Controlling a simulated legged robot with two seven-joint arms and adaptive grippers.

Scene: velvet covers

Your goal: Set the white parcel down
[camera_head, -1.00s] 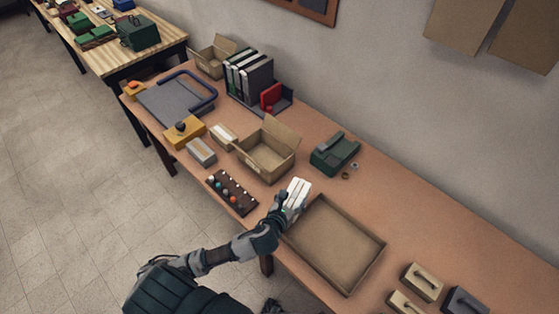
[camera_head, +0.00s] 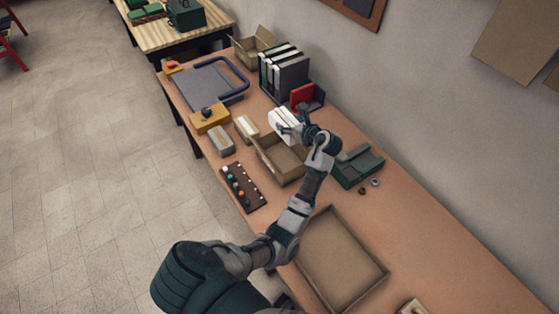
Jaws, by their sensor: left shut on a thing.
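The white parcel (camera_head: 284,124) is held up in my left gripper (camera_head: 296,124), over the back edge of the open cardboard box (camera_head: 283,163). The gripper is shut on the parcel and its fingers hide part of it. I cannot tell how high the parcel is above the box or table. My right gripper is not in view.
Dark binders (camera_head: 283,72) and a red item (camera_head: 302,96) stand behind the parcel. A green device (camera_head: 357,166) is right of the box. A shallow tray (camera_head: 340,262) lies nearer. A dark rack (camera_head: 243,187) with coloured knobs sits at the table's front edge.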

